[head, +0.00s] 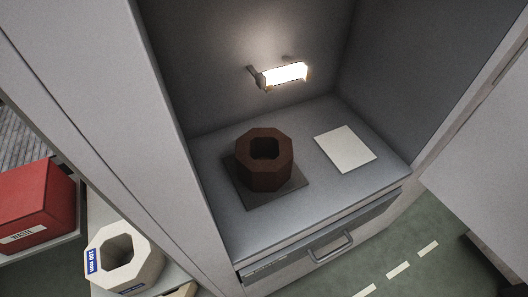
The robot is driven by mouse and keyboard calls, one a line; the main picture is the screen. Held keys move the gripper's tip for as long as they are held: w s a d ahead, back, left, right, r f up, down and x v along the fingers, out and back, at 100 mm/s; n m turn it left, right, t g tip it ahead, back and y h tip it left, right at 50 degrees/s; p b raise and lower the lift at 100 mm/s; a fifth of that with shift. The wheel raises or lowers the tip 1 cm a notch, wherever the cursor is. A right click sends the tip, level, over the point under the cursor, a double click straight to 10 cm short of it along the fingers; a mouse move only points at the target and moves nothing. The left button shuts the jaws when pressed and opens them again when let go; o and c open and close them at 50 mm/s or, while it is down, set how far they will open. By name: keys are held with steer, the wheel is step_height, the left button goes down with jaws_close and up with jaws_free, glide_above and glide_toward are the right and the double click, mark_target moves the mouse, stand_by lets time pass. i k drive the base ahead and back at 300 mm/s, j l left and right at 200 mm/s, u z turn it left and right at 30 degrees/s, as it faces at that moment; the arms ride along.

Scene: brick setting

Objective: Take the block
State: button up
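A dark reddish-brown octagonal block (265,172) with a hole through its middle sits upright on a dark square plate (290,192), on the grey shelf of an open cabinet. A second block (144,262), pale and octagonal with a hole and a blue "100 mm" label, stands outside the cabinet at the lower left. The picture does not show which block the task means. My gripper is not in view.
The shelf (222,218) has cabinet walls at its sides and back. A lit lamp (285,75) is on the back wall. A white sheet (346,148) lies right of the brown block. A drawer handle (330,248) sticks out below. A red box (38,200) stands left.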

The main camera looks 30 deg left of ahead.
mark_target(258, 176)
steer(key=k+j+z, duration=0.15)
steer(key=j+z, duration=0.2)
steer(key=k+j+z, duration=0.25)
steer(key=j+z, duration=0.15)
steer(key=k+j+z, duration=0.35)
steer(key=i, duration=0.1)
